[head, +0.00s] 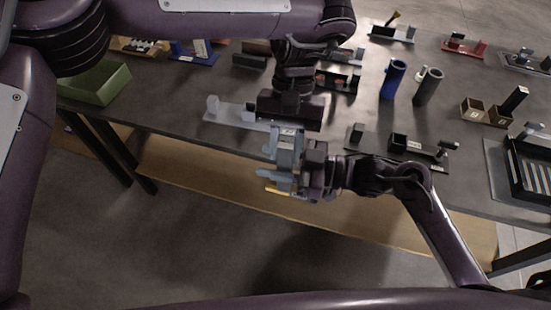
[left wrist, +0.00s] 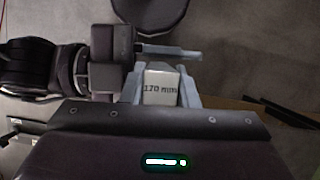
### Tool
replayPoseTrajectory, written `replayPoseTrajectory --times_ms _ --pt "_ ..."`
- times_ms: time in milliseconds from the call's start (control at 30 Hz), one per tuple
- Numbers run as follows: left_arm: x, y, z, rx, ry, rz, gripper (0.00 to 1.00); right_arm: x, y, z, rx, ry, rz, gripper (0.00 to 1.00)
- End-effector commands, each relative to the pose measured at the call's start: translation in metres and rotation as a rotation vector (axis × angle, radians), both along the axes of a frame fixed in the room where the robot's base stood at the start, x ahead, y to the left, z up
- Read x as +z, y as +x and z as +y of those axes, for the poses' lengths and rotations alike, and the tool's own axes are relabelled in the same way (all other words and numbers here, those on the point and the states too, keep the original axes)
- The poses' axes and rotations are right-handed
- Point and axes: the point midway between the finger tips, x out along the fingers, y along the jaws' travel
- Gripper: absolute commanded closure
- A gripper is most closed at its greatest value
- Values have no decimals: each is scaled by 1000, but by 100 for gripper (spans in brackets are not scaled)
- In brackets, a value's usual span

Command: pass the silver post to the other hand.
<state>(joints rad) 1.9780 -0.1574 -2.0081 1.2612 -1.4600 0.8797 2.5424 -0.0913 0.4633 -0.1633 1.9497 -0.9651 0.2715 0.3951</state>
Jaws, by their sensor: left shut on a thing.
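The silver post (left wrist: 160,80) is held between the fingers of my left gripper (left wrist: 163,98), its end marked "170 mm" facing the wrist camera. In the head view the post (head: 287,132) is in front of the table's near edge, and my left gripper (head: 286,142) reaches down onto it, shut on it. My right gripper (head: 277,180) comes from the right, its fingers pointing left at the post. The fingers look spread, around or right beside the post's lower part. In the left wrist view one right finger (left wrist: 172,51) passes close by the post. Its other finger is mostly hidden.
The dark table (head: 190,120) holds a light grey fixture (head: 228,116) just behind my left gripper. A black fixture (head: 372,146) stands behind my right wrist. Blue (head: 392,82) and dark (head: 428,88) cylinders stand farther back. A green bin (head: 98,86) is at left. A wooden lower shelf (head: 200,185) runs below.

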Motion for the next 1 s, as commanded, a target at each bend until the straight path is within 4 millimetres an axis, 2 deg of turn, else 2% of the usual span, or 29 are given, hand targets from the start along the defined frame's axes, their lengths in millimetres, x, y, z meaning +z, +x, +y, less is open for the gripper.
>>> replayPoseTrajectory --times_ms 33,300,333,500,767,867,1000 --pt "0 0 0 0 0 0 100 0 0 0 0 0 0 67" --pt "0 0 0 0 -1 -2 100 0 -1 0 2 0 1 100" --pt "0 1 0 0 -1 -2 70 1 -1 0 2 2 -2 100" --pt "0 0 0 0 0 -1 48 1 -1 0 1 2 -2 100" --pt "2 -1 -1 -3 -5 1 48 1 0 1 1 3 -2 100" --pt "9 0 -2 -5 -4 0 48 1 0 1 1 2 -2 100" --pt "33 0 -2 -4 -3 -5 48 0 -1 1 1 0 1 100"
